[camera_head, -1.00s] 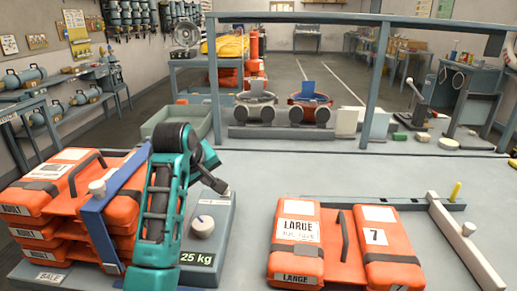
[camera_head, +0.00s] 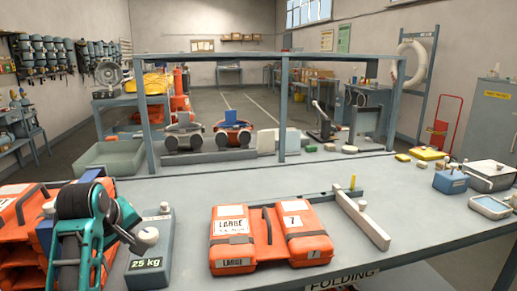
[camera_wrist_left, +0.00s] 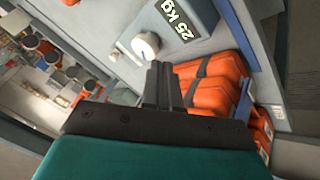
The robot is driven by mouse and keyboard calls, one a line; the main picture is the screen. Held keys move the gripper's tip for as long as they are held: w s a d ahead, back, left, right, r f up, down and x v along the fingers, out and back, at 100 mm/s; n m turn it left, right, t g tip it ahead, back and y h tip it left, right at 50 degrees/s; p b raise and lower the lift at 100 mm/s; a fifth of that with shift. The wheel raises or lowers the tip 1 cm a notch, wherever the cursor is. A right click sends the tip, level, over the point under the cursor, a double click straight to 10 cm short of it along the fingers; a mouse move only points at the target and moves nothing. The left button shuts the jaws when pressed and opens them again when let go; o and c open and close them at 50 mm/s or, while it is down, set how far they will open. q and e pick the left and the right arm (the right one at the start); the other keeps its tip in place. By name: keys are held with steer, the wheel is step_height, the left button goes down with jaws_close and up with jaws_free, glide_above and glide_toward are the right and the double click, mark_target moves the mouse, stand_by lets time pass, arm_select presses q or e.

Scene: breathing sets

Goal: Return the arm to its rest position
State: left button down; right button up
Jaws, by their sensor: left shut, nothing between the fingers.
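My left arm (camera_head: 85,225), teal and black, stands at the lower left of the head view, in front of the stacked orange packs (camera_head: 18,225). Its gripper (camera_head: 136,241) is shut and empty, beside the knob of the grey 25 kg unit (camera_head: 152,262). In the left wrist view the shut fingers (camera_wrist_left: 164,84) point toward that unit (camera_wrist_left: 172,35) and its pale knob (camera_wrist_left: 146,45), with orange packs (camera_wrist_left: 212,90) to the right. The fingers hold nothing. My right gripper is not in view.
An orange LARGE pack (camera_head: 270,240) lies on the bench middle, beside a pale bar (camera_head: 362,220). A grey frame (camera_head: 283,110) rises along the bench's back edge. A green-grey tray (camera_head: 108,157) sits behind the arm.

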arm_select(q)
steer(key=s+d+f+m+g, duration=0.25)
steer(key=s+f+m, duration=0.35)
steer(key=s+f, duration=0.85)
steer(key=s+d+f+m+g+h, duration=0.1)
steer(key=s+d+m, duration=0.2)
steer(key=s, duration=0.6)
steer(key=s+d+m, duration=0.2)
steer(key=s+m, duration=0.1)
steer(key=s, duration=0.6)
steer(key=w+d+f+t+h, duration=0.2)
steer(key=w+d+f+t, duration=0.1)
steer(key=w+f+t, duration=0.4)
steer(key=shift+w+f, duration=0.75)
steer(key=shift+f, duration=0.5)
